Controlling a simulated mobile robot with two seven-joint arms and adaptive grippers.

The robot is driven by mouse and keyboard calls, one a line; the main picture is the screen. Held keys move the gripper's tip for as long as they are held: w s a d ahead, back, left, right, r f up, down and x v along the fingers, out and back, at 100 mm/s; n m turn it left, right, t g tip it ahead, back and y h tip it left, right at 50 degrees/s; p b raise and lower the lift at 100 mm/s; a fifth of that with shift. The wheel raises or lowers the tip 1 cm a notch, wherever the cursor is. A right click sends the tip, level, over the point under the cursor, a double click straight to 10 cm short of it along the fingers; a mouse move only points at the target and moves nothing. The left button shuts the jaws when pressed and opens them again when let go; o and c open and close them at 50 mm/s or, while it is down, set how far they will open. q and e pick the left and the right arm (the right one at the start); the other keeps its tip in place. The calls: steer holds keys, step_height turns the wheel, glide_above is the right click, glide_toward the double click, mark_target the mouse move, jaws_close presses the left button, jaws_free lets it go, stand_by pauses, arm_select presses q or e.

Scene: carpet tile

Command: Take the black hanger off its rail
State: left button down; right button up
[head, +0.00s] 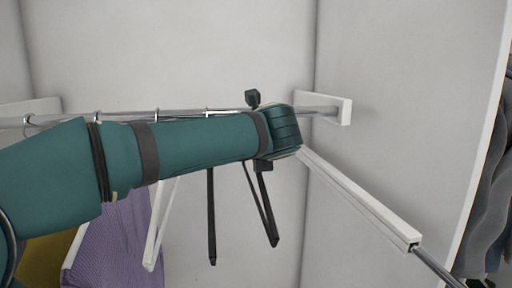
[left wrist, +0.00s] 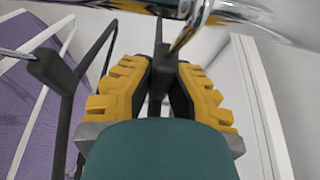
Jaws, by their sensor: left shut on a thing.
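The black hanger (left wrist: 158,75) is pinched between the yellow-padded fingers of my left gripper (left wrist: 160,82) in the left wrist view. A shiny metal hook (left wrist: 188,28) rises above the grip toward the chrome rail (left wrist: 235,14). In the head view the black hanger (head: 268,215) hangs down below my left wrist, under the rail (head: 172,113). My teal arm covers the fingers, the grip and the hook there. A second dark strip (head: 212,215) hangs just left of it; I cannot tell whether it belongs to the same hanger. My right gripper is not in view.
A white hanger (head: 158,225) and a purple garment (head: 118,240) hang to the left on the rail. A white bracket (head: 345,109) holds the rail's right end. A white bar (head: 360,198) slopes down on the right. Dark clothes (head: 495,205) hang at the far right.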

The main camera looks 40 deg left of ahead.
arm_select(q)
steer(key=shift+d, duration=0.1)
steer(key=shift+s+d, duration=0.2)
steer(key=shift+d, duration=0.05)
steer(key=s+d, duration=0.1)
steer(key=s+d+b, duration=0.1)
steer(key=d, duration=0.1)
steer(key=shift+s+d, duration=0.2)
steer(key=shift+s, duration=0.2)
steer(key=s+d+f, duration=0.1)
steer(key=s+d, duration=1)
steer(key=d, duration=0.2)
steer(key=s+d+f+p, duration=0.1)
steer(key=s+d, duration=0.9)
steer(key=d, duration=0.4)
steer(key=shift+s, duration=0.35)
steer(key=shift+f, duration=0.15)
